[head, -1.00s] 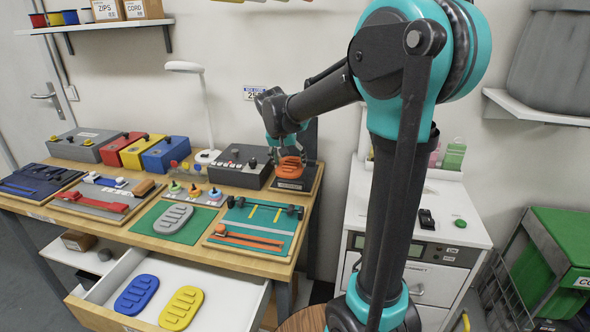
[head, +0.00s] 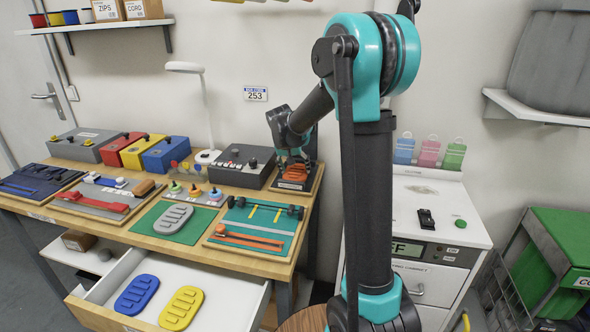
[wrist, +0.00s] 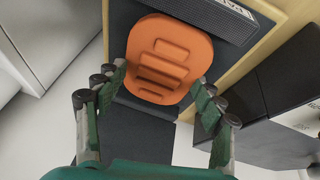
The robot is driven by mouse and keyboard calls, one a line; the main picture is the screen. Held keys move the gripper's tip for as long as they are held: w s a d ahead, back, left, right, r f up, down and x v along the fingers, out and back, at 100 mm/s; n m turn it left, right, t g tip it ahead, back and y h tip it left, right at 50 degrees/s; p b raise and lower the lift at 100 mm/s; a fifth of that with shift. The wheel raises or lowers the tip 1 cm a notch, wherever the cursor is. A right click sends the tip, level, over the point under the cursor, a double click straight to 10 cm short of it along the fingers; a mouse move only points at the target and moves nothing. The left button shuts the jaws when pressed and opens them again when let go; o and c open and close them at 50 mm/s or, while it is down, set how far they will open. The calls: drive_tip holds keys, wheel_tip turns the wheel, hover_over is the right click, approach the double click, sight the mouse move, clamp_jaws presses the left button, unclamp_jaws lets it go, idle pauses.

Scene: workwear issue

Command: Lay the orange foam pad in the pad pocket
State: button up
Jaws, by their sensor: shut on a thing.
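The orange foam pad (wrist: 168,62) fills the upper middle of the wrist view, ribbed side showing. In the head view the pad (head: 296,171) is at the back right of the bench, partly covered by my gripper (head: 292,158). Whether the pad touches the pocket floor, I cannot tell.
A dark grey box (head: 243,163) stands just left of the pocket. A green mat (head: 150,222) holds a grey pad (head: 175,218). An open drawer (head: 233,308) holds a blue pad (head: 137,294) and a yellow pad (head: 182,307). A white cabinet (head: 440,230) stands to the right.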

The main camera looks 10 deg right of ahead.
drive_tip(key=shift+f, duration=0.15)
drive_tip(key=o, duration=1.1)
drive_tip(key=shift+o, duration=0.2)
drive_tip(key=v, duration=1.2)
